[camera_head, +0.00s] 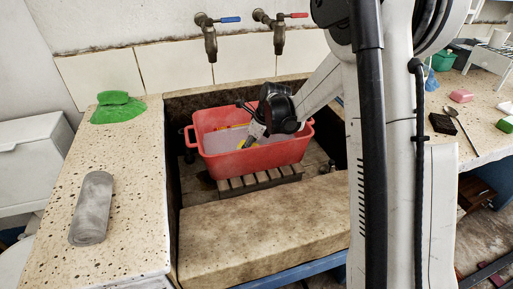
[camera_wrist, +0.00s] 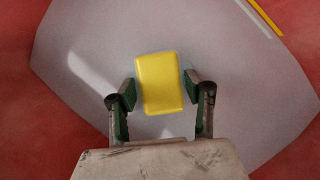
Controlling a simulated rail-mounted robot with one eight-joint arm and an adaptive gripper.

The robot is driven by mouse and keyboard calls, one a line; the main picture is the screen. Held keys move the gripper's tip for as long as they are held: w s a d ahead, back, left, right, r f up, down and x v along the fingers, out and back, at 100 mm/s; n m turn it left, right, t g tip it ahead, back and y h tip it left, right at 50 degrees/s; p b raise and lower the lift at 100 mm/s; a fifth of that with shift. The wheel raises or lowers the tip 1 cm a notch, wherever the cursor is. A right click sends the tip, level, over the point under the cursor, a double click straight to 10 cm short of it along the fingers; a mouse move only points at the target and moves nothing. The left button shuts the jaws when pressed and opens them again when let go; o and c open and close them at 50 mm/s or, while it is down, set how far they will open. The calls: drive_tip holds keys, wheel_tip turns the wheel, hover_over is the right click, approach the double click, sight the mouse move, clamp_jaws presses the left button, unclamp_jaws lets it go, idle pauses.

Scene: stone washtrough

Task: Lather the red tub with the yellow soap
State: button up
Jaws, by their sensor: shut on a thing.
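The red tub (camera_head: 262,157) stands upright in the stone trough, with a handle at each end. A pale grey surface, which may be water, fills its inside in the wrist view (camera_wrist: 85,70). My gripper (camera_head: 249,138) reaches down into the tub. In the wrist view my gripper (camera_wrist: 160,92) is shut on the yellow soap (camera_wrist: 160,82), a rounded block between the two green-padded fingers. Whether the soap touches the tub cannot be told.
A thin yellow strip (camera_wrist: 262,18) lies near the tub's wall. A slatted rack (camera_head: 258,180) sits below the tub's front. A blue tap (camera_head: 211,40) and a red tap (camera_head: 279,35) hang above. A green cloth (camera_head: 117,108) and grey cylinder (camera_head: 92,208) lie on the left counter.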

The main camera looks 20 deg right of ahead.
drive_tip(key=shift+d, duration=3.05)
drive_tip(key=shift+a+b, duration=0.35)
drive_tip(key=shift+a, duration=2.7)
drive_tip(key=shift+d, duration=3.05)
